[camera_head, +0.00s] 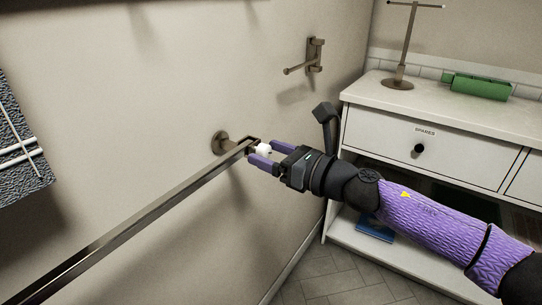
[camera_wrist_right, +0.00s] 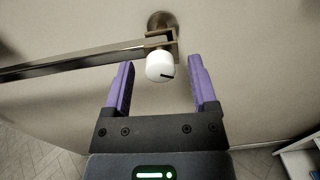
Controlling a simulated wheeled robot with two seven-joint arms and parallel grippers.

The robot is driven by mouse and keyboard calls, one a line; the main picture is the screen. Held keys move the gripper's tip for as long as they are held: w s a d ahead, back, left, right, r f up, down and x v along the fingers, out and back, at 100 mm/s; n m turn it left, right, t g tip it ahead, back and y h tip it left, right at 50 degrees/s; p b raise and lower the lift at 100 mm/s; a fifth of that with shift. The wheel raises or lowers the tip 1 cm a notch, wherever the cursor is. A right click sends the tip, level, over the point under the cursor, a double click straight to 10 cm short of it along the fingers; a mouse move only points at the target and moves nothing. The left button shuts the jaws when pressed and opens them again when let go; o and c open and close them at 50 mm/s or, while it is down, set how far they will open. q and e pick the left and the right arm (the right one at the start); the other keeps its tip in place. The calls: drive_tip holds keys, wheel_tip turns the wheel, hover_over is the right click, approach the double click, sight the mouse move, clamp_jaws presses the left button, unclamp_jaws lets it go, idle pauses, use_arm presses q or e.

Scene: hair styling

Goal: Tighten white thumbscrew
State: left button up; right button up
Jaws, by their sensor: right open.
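The white thumbscrew (camera_head: 264,149) sits at the end bracket of a bronze wall bar (camera_head: 140,220). It also shows in the right wrist view (camera_wrist_right: 160,66) as a short white cylinder with a dark line on its face, below the bar's bracket (camera_wrist_right: 161,38). My right gripper (camera_head: 256,153) has purple fingers and reaches in from the right. In the right wrist view its fingers (camera_wrist_right: 160,82) stand apart on either side of the thumbscrew, with a gap visible on each side. The gripper is open and holds nothing. My left gripper is not in view.
A white cabinet (camera_head: 440,135) with a drawer labelled SPARES stands to the right. A bronze stand (camera_head: 400,80) and a green object (camera_head: 478,86) are on top. A wall hook (camera_head: 313,56) is above the bar. A patterned towel (camera_head: 22,150) hangs at left.

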drive_tip(key=shift+c, duration=1.3)
clamp_jaws()
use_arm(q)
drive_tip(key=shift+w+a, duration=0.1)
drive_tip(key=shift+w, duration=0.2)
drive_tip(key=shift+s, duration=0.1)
